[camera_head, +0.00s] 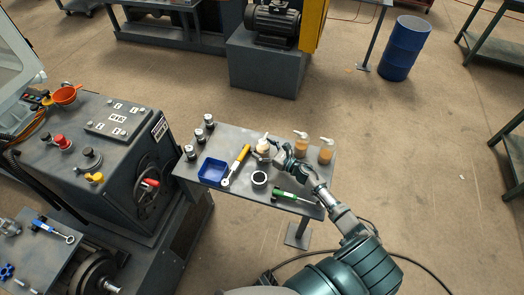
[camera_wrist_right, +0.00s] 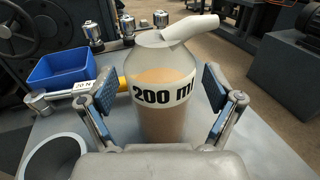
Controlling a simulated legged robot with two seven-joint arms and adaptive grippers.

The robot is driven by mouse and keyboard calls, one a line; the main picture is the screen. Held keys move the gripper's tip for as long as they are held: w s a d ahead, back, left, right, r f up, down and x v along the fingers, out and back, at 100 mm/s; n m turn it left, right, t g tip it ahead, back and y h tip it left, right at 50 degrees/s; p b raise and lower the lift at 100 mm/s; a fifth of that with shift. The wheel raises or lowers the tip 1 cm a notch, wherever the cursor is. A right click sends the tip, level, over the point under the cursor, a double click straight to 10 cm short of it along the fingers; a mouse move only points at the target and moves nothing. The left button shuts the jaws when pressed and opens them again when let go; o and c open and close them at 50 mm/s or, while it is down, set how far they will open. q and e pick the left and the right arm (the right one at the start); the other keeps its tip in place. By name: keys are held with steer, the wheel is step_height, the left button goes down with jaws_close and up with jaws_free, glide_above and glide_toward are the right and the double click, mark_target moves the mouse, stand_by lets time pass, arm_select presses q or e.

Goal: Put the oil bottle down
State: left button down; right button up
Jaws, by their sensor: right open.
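The oil bottle (camera_wrist_right: 165,113) is clear with amber oil, a white spout and a "200 ml" label. It appears upright on the grey table (camera_wrist_right: 268,140); its base is hidden behind my gripper in the right wrist view. In the head view, the bottle (camera_head: 263,145) is near the table's far edge. My right gripper (camera_head: 267,154) is open around it, with one finger on each side and small gaps visible in the right wrist view. My left gripper is not in view.
Two similar bottles (camera_head: 300,145) (camera_head: 326,151) stand to the right. Several small metal parts (camera_head: 200,136) line the table's left edge.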

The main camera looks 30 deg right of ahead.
steer(key=shift+d+f, duration=0.1)
steer(key=shift+d, duration=0.35)
steer(key=shift+c, duration=0.6)
steer(key=shift+a+r, duration=0.2)
steer(key=shift+a, duration=0.4)
steer(key=c, duration=1.4)
steer(key=shift+c, duration=0.2)
